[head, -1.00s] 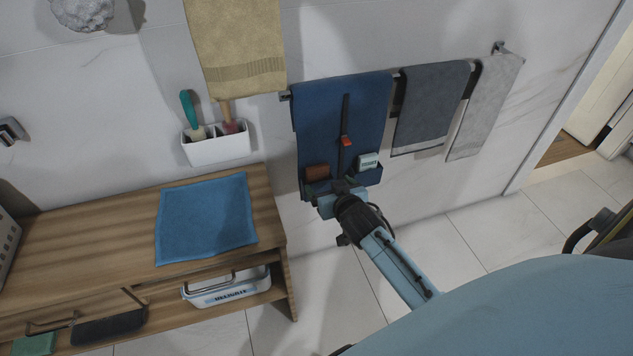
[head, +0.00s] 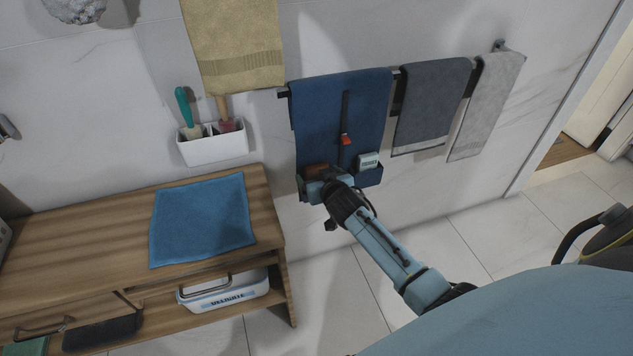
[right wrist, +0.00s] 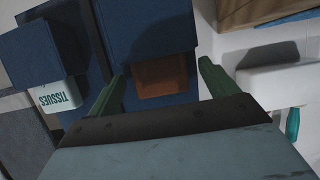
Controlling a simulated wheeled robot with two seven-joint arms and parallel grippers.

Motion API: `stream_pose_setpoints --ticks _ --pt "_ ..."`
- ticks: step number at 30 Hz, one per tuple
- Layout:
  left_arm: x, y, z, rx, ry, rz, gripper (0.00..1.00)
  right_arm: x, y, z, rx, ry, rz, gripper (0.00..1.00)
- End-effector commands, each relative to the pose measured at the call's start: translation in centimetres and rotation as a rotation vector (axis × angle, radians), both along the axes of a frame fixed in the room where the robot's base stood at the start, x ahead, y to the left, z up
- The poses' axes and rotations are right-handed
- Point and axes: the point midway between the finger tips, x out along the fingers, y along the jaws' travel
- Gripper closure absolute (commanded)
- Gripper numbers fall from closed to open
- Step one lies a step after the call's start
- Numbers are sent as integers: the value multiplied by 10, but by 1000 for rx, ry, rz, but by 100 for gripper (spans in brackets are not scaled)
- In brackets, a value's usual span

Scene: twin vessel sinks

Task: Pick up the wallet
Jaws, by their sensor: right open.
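The wallet, a brown flat thing (head: 315,170), sits in a pocket low on the blue hanging organizer (head: 340,105) on the wall rail. It also shows in the right wrist view as a brown patch (right wrist: 162,75), partly covered by the blue cloth. My right gripper (head: 308,187) is at the organizer's lower left, in front of the wallet and hiding part of it. In the right wrist view its two green fingers (right wrist: 160,88) are apart, with the wallet showing between and beyond them. I cannot tell whether they touch it. My left gripper is out of view.
A white tissues pack (head: 368,161) sits in the pocket right of the wallet. Grey towels (head: 433,105) hang further right. A white wall holder (head: 213,148) with brushes and a wooden bench (head: 90,215) with a blue cloth (head: 202,218) are at left.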

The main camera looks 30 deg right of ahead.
Motion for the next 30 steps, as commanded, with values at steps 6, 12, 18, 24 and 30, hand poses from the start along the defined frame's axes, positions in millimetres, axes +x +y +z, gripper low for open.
stream_pose_setpoints --ticks 6,12,18,24,30 --pt "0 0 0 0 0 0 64 0 0 0 0 0 0 20" --pt "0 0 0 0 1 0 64 0 0 0 0 0 0 46" --pt "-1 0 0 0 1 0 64 0 0 0 0 -1 0 63" --pt "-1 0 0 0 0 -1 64 0 0 1 0 -1 0 63" --pt "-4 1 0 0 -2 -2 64 0 1 4 1 0 1 63"
